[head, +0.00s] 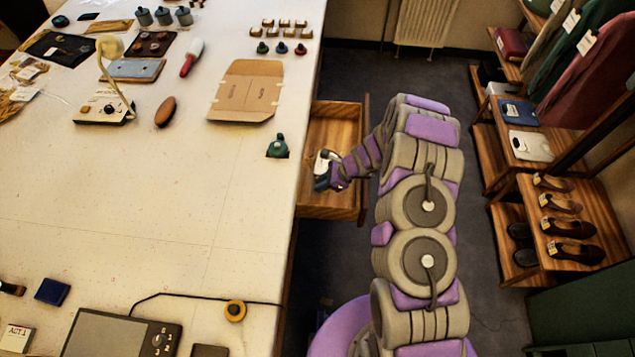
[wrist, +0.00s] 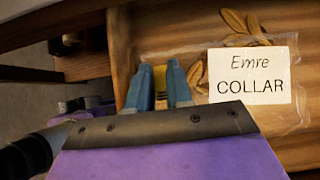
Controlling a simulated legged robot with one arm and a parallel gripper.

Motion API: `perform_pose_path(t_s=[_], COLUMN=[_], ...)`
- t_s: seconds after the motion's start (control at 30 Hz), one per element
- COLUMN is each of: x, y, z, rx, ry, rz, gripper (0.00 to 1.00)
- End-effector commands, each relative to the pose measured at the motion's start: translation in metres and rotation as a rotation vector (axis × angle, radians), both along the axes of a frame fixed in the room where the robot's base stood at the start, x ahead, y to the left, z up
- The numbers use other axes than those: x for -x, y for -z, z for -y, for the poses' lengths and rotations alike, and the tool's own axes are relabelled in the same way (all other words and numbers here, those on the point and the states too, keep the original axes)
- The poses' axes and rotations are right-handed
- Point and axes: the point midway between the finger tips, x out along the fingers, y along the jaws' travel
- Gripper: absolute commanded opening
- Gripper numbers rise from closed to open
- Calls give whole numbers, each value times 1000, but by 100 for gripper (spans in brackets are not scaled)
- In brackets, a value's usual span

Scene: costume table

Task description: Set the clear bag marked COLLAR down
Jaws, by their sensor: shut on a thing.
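The clear bag marked COLLAR (wrist: 290,110) shows in the wrist view, with a white label reading "Emre COLLAR" and gold leaf shapes inside. My gripper (wrist: 159,88) is shut on it at its left side, and a bit of yellow shows between the blue-grey fingers. The bag is over or in the open wooden drawer (head: 335,125); I cannot tell whether it touches the drawer floor. In the head view my gripper (head: 323,176) is at the drawer's left part, beside the table edge, and hides most of the bag.
The pale table (head: 190,185) is left of the drawer. A flat cardboard piece (head: 247,90), a green spool-like item (head: 277,147), a brown brush (head: 165,111) and a lamp (head: 112,48) are on it. Its middle is clear. A shoe shelf (head: 590,215) stands at the right.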

Motion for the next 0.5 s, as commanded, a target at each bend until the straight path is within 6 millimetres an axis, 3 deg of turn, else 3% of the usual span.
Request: perform_pose_path(t_s=[0.13, 0.5], x=[1, 0], y=[28, 63], z=[-1, 3], rx=[1, -3], ry=[-1, 0], rz=[-3, 0], gripper=[0, 0])
